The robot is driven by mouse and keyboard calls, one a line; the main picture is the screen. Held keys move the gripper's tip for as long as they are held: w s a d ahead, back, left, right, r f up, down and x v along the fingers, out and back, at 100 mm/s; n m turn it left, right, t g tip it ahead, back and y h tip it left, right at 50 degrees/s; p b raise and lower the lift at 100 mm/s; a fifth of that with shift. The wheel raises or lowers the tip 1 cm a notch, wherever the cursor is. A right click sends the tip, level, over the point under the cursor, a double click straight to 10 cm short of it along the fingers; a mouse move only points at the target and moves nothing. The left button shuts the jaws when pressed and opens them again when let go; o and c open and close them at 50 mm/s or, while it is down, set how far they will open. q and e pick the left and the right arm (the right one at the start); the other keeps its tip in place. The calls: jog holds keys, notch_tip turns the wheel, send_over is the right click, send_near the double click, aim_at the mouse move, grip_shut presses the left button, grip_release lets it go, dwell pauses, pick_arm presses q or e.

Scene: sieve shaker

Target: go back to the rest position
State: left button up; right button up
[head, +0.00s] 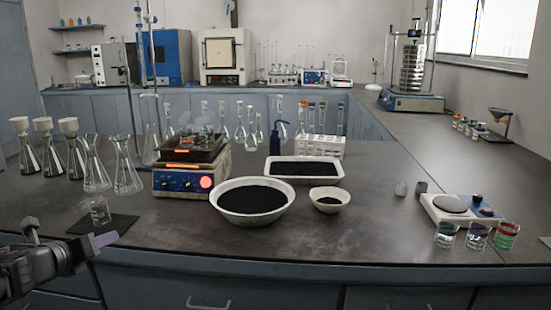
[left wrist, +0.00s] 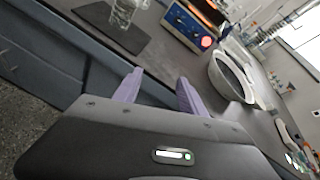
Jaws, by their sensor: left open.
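My left gripper (head: 67,233) is at the lower left of the head view, in front of the bench's front edge. In the left wrist view its two purple fingers (left wrist: 159,85) stand apart with nothing between them. A clear glass beaker (head: 99,212) stands on a dark mat (head: 112,226) just beyond the gripper; it also shows at the top of the left wrist view (left wrist: 124,12). The gripper is apart from the beaker. My right gripper is not in view.
The dark bench (head: 330,235) carries a hot plate (head: 178,183), a white bowl of black grains (head: 252,220), a white tray (head: 337,176), a small bowl (head: 329,207) and a balance (head: 445,216). Glass flasks (head: 126,178) stand at the left. A sieve shaker (head: 411,101) stands at the back right.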

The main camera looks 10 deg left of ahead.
pick_arm(q)
jog(key=w+d+f+n+g+h, duration=0.1)
jog(key=d+f+n, duration=0.6)
jog(key=f+n, duration=0.35)
jog(key=w+d+f+n+g+h, duration=0.1)
jog(key=d+f+n, duration=0.6)
jog(key=f+n, duration=0.3)
jog(key=s+d+f+n+g+h, duration=0.1)
jog(key=s+d+f+n+g, duration=0.2)
jog(key=s+d+f+n, duration=0.45)
jog(key=s+d+f+n+g+h, duration=0.1)
jog(key=s+d+f+n+g, duration=0.3)
jog(key=d+f, duration=0.6)
jog(key=s+d+f+g+p, duration=0.1)
jog(key=s+d+f, duration=0.2)
jog(key=s, duration=0.4)
jog(key=s+d+f+g+h, duration=0.1)
jog(key=s+d+f+g, duration=0.1)
jog(key=s+d+f, duration=0.3)
jog(key=s+d+f+g+p, duration=0.1)
jog(key=s+d+f, duration=0.1)
jog(key=s, duration=0.6)
notch_tip(320, 180, up, 15)
jog(key=p, duration=1.4)
jog(key=shift+w+r+n, duration=0.2)
jog(key=shift+w+n, duration=0.1)
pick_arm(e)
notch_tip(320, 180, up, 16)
